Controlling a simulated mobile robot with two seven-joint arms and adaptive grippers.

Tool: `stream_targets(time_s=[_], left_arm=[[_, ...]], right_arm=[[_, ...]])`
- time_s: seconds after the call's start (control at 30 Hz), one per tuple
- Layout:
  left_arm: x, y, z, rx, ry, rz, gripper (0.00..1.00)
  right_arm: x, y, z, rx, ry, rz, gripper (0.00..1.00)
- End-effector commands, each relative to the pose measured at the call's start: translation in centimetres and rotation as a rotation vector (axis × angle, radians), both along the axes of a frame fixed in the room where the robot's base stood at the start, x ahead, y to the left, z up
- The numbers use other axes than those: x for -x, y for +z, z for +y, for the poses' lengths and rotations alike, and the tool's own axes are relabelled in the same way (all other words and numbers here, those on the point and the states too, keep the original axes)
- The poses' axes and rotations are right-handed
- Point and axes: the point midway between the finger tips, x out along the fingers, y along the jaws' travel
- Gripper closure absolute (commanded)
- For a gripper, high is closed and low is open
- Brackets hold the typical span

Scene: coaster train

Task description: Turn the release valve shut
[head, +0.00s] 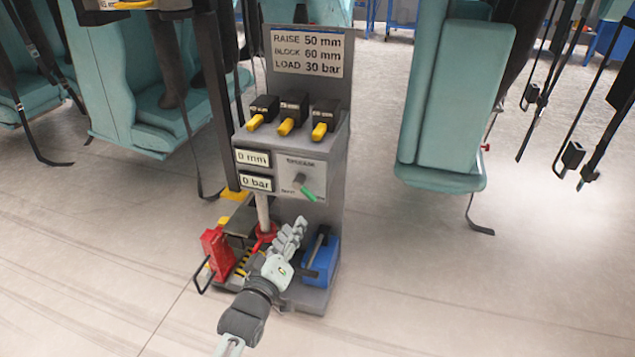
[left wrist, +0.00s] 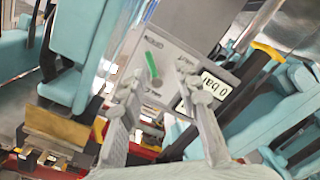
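The release valve (head: 305,189) is a small lever with a green tip on the grey front panel (head: 325,160) of the stand. In the head view its green end points down and to the right; the small lettering around it is too blurred to read surely. The valve also shows in the left wrist view (left wrist: 153,65), beyond my fingers. My left gripper (head: 296,232) is below the valve in the head view, apart from it. In the left wrist view its two fingers (left wrist: 160,95) are spread with nothing between them. My right gripper is not in view.
Two displays left of the valve read 0 mm (head: 253,158) and 0 bar (head: 256,183). Several yellow-handled levers (head: 290,120) sit above, under a sign (head: 307,52). A red jack-like part (head: 217,250) and a blue box (head: 322,262) stand on the base. Teal seats (head: 455,95) hang on both sides.

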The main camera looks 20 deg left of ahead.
Motion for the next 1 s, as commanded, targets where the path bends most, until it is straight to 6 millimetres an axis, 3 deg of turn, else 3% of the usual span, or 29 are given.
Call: stream_targets(time_s=[0.17, 0.6, 1.0], left_arm=[[-1.1, 1.4, -0.3, 0.046, -0.002, -0.060, 0.68], [-7.4, 1.4, -0.6, 0.044, -0.003, -0.059, 0.68], [-8.2, 1.4, -0.6, 0.044, -0.003, -0.057, 0.69]], right_arm=[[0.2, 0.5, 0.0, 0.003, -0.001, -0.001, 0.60], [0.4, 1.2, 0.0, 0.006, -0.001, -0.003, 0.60], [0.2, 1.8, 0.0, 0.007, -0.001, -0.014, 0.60]])
